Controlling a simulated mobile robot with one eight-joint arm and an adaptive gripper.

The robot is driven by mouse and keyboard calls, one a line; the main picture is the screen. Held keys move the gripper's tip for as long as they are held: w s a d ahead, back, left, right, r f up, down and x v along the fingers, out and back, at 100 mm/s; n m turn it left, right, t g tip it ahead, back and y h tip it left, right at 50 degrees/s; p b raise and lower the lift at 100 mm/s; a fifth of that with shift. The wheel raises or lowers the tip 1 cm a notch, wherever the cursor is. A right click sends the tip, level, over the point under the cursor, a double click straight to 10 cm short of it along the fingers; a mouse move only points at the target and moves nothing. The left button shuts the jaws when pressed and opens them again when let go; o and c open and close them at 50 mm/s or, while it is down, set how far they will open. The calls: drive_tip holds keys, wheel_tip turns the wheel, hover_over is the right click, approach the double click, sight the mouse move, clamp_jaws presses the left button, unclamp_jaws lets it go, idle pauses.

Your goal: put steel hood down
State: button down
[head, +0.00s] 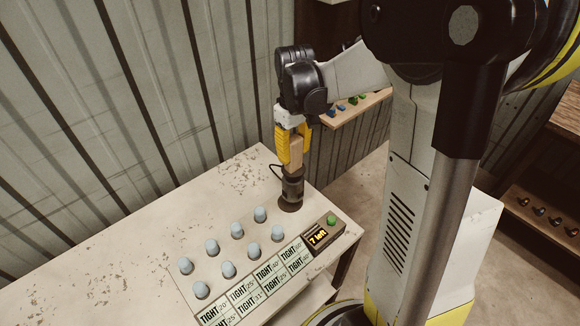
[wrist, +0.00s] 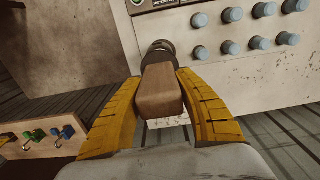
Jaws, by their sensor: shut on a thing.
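The object in my gripper has a light wooden block grip and a dark metal cylinder below it; I take it for the steel hood (head: 291,188). In the wrist view the wooden grip (wrist: 160,92) sits between my yellow fingers, with the dark cylinder beyond it. My gripper (head: 291,150) points down and is shut on the wooden grip. The hood is upright at the back right of the pale worktop (head: 130,225), over a dark round base. I cannot tell whether it touches there. The inside of the cylinder is hidden.
Two rows of pale blue knobs (head: 237,230) stand left of the hood. Label plates reading TIGHT (head: 270,272) and a small box (head: 322,233) showing "7 left" with a green button lie in front. A shelf (head: 355,110) with small coloured parts is behind. The worktop's left is clear.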

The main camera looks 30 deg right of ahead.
sight(293, 169)
drive_tip(key=shift+w+a+f, duration=0.3)
drive_tip(key=shift+a+f, duration=0.05)
drive_tip(key=shift+f, duration=0.05)
drive_tip(key=shift+f+b, duration=0.8)
drive_tip(key=shift+f, duration=1.05)
drive_tip(key=shift+f, duration=0.25)
drive_tip(key=c, duration=0.9)
unclamp_jaws()
drive_tip(key=shift+r, duration=0.1)
